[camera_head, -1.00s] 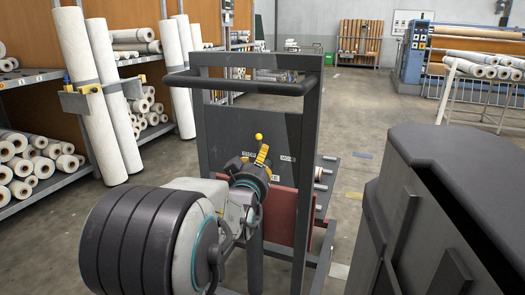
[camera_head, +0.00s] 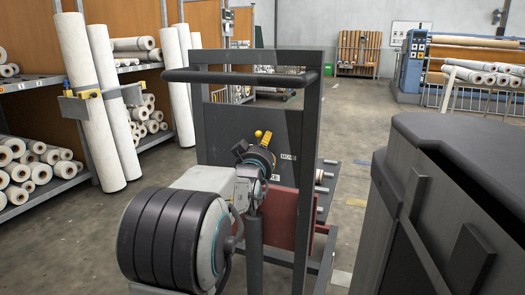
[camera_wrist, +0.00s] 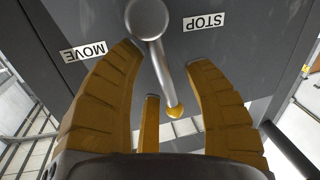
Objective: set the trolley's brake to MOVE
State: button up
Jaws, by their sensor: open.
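The trolley (camera_head: 225,130) stands ahead with its dark upright panel and top handle bar. In the wrist view its brake lever (camera_wrist: 160,65) is a grey rod running from a round hub to a small yellow knob. The picture is upside down, with the MOVE label (camera_wrist: 84,51) at left and the STOP label (camera_wrist: 204,22) at right. The knob end leans slightly toward the STOP side. My gripper (camera_wrist: 165,75) has its yellow fingers spread, with the lever between them; I cannot tell if any finger touches it. In the head view my gripper (camera_head: 263,145) hides most of the lever.
A dark cabinet-like body (camera_head: 450,190) stands close at right. Racks with white rolls (camera_head: 30,170) line the left, with two tall rolls (camera_head: 90,110) upright before them. A red panel (camera_head: 282,210) sits low on the trolley. Open floor lies behind the trolley.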

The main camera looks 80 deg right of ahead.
jog(key=shift+d, duration=0.2)
grip_shut()
dwell(0.5)
